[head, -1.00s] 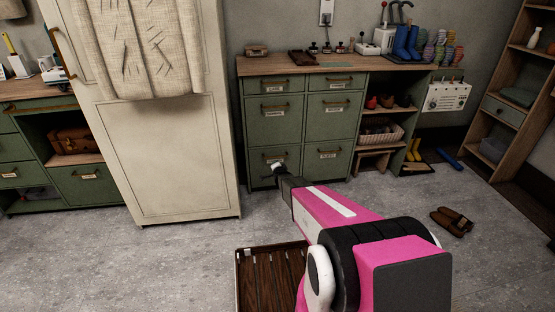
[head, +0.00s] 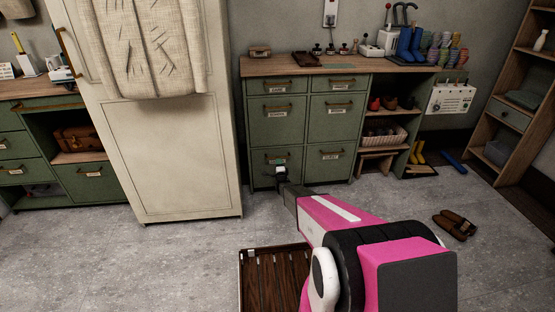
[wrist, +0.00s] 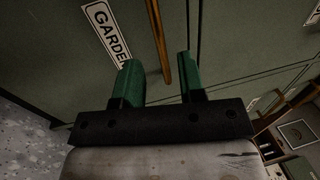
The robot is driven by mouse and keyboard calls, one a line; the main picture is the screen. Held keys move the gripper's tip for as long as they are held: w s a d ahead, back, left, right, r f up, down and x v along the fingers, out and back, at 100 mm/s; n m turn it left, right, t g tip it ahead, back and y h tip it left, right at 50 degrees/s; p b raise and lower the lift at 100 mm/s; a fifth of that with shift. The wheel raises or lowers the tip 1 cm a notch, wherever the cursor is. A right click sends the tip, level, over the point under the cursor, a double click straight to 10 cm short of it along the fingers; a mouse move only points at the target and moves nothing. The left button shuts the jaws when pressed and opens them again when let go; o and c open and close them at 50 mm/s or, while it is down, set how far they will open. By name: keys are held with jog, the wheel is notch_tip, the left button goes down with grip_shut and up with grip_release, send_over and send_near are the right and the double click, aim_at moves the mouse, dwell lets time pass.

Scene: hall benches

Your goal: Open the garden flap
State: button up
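The garden flap (head: 261,174) is the lower left green front of the cabinet, and it looks closed. The wrist view shows the flap (wrist: 75,75) close up with a white label (wrist: 106,32) reading "GARDE", its end hidden by a finger. A brass bar handle (wrist: 158,38) runs down towards the gap between my fingertips. My gripper (head: 281,171) is in front of this flap, low on the cabinet. In the wrist view its two green fingers (wrist: 157,66) are apart, one on each side of the handle's line. I cannot tell whether they touch the handle.
A tall cream cupboard (head: 175,160) with a hanging cloth stands left of the cabinet. A slatted brown tray (head: 268,275) lies on the floor below my arm. Brown shoes (head: 454,224) lie at the right. The grey floor between is clear.

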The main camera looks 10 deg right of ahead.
jog(key=w, duration=0.4)
jog(key=w+r, duration=0.1)
jog(key=shift+w, duration=0.4)
